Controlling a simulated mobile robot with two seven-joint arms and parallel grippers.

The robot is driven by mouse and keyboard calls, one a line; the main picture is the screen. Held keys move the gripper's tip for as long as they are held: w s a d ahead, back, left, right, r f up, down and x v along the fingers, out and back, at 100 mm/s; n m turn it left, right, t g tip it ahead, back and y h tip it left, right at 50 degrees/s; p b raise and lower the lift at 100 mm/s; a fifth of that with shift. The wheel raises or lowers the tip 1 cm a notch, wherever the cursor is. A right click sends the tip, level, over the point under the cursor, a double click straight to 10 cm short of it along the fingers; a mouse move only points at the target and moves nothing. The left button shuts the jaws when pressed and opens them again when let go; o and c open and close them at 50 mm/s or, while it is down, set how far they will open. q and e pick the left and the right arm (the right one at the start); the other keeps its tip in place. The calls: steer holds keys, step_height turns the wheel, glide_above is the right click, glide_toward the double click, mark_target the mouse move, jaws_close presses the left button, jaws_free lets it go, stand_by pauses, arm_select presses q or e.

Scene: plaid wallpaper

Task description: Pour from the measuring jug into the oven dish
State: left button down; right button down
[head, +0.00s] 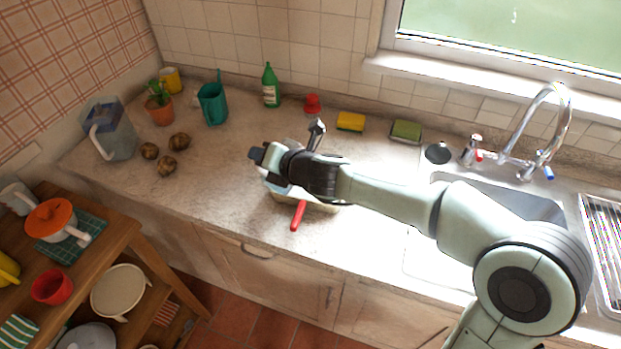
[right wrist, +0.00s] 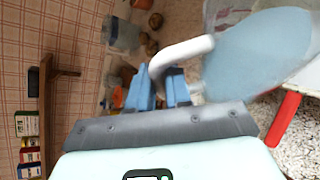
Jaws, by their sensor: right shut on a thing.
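My right gripper (head: 268,160) is over the counter, shut on the white handle (right wrist: 182,52) of the measuring jug (right wrist: 255,55). The jug's pale blue body fills the upper right of the right wrist view. In the head view my gripper and forearm hide most of the jug, and its tilt is hard to judge. The oven dish (head: 322,208) is a pale shape on the counter below my right gripper, mostly hidden by the arm. I cannot tell what is in it. My left gripper is not in view.
A red handle (head: 298,215) sticks out at the dish's front. A pitcher (head: 116,140), several brown round items (head: 167,165), a teal watering can (head: 212,104), a green bottle (head: 270,88), a red cup (head: 312,103) and sponges (head: 350,121) stand around. The sink (head: 500,200) is right; the counter's left front is clear.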

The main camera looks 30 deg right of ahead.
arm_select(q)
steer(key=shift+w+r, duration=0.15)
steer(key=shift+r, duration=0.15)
arm_select(e)
steer(key=shift+d+f+m+y, duration=0.25)
steer(key=shift+d+m+y, duration=0.25)
steer(key=shift+d+m, duration=0.1)
stand_by(3.4)
arm_select(q)
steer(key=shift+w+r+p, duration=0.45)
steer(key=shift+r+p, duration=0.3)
steer(key=shift+p, duration=0.1)
arm_select(e)
steer(key=shift+w+d+r+m+y, duration=0.15)
steer(key=shift+d+m+y, duration=0.3)
steer(key=shift+d, duration=0.2)
stand_by(2.2)
